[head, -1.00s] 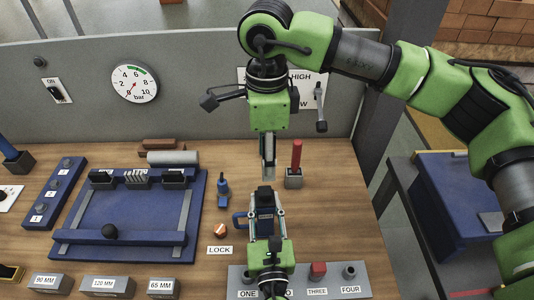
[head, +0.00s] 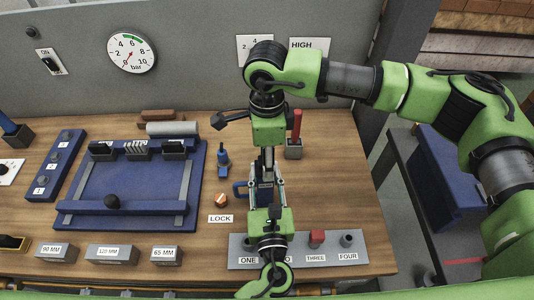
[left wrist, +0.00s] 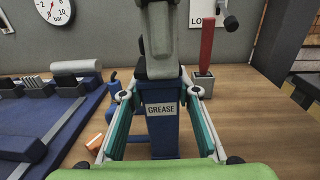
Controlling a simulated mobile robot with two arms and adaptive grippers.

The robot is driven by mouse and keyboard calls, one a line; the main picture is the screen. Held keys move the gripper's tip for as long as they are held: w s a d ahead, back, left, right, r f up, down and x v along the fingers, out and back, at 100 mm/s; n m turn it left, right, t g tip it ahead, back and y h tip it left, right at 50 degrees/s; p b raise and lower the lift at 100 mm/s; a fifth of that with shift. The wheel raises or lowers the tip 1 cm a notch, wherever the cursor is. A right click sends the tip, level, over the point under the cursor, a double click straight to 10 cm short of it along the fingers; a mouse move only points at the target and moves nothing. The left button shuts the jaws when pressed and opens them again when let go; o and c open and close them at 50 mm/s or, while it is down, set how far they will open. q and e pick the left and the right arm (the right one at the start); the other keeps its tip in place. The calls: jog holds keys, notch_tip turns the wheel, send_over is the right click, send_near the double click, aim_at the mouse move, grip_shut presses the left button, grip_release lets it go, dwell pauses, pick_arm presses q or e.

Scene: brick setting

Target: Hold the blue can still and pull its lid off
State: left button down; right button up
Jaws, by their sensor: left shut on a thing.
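The blue can (left wrist: 160,138), labelled GREASE, stands upright on the bench between the fingers of my left gripper (left wrist: 160,94). In the head view, the left gripper (head: 266,186) reaches in from the front and is shut on the can's sides. A blue handle (head: 239,189) sticks out at the can's left. My right gripper (head: 267,158) points straight down directly over the can. In the left wrist view, its grey finger (left wrist: 161,55) covers most of the dark lid (left wrist: 141,68). I cannot tell whether it grips the lid.
A red-handled lever in a grey block (head: 294,148) stands just right of the can. A grey numbered strip (head: 330,243) lies in front. Bench right of the lever is clear.

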pick_arm(q)
jog(key=shift+f, duration=0.1)
pick_arm(e)
grip_shut()
jog(key=shift+r, duration=0.2)
dwell(0.6)
jog(key=shift+r, duration=0.95)
jog(key=shift+r, duration=0.1)
jog(key=shift+r, duration=1.9)
pick_arm(q)
jog(key=c, duration=1.5)
grip_release()
jog(key=shift+o, duration=0.2)
